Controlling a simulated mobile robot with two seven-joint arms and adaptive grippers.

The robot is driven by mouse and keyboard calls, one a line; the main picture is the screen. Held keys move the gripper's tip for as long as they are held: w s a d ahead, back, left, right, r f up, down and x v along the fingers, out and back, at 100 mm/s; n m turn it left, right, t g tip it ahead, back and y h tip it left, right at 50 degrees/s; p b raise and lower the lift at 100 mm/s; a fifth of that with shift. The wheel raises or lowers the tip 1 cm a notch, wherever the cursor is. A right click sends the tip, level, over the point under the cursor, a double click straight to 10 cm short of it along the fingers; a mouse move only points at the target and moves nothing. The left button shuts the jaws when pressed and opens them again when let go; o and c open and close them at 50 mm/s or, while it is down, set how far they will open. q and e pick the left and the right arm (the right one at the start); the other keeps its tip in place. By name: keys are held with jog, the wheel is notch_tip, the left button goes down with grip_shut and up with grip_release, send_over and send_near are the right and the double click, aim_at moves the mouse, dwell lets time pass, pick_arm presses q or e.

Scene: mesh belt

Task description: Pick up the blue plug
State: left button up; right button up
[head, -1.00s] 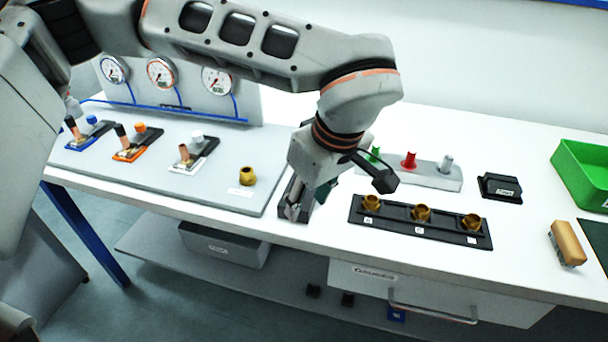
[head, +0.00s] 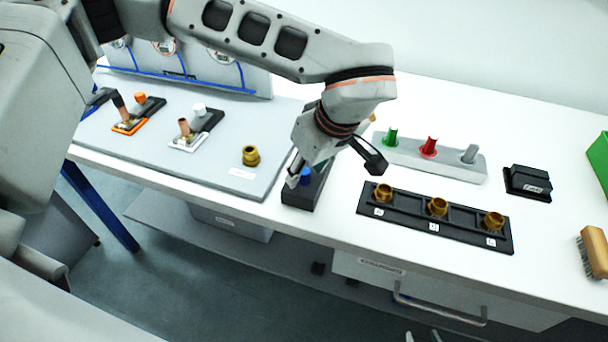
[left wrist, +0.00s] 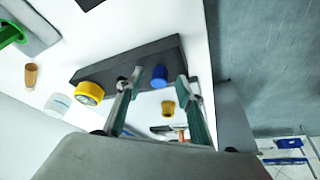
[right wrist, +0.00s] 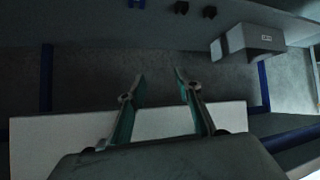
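The blue plug (head: 305,177) stands in a dark block (head: 303,196) at the table's front edge, partly hidden by my left gripper (head: 299,172). In the left wrist view, the blue plug (left wrist: 159,76) shows between the spread fingertips of my left gripper (left wrist: 162,82). The fingers are open and do not visibly grip it. A yellow knob-like part (left wrist: 90,93) sits at the other end of the block. My right gripper (right wrist: 160,77) is open and empty in the right wrist view, low in front of the table.
A black rack with several brass sockets (head: 438,206) lies right of the block. Behind it is a grey holder with green, red (head: 429,147) and grey plugs. A grey panel with a brass fitting (head: 250,156) is at left. A brush (head: 594,252) lies far right.

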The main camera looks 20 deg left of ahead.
pick_arm(q)
jog(key=shift+w+a+f, duration=0.1)
jog(key=shift+a+f, duration=0.05)
jog(key=shift+f, duration=0.3)
jog(key=c, duration=1)
jog(key=shift+c, duration=0.2)
jog(key=shift+r, duration=0.2)
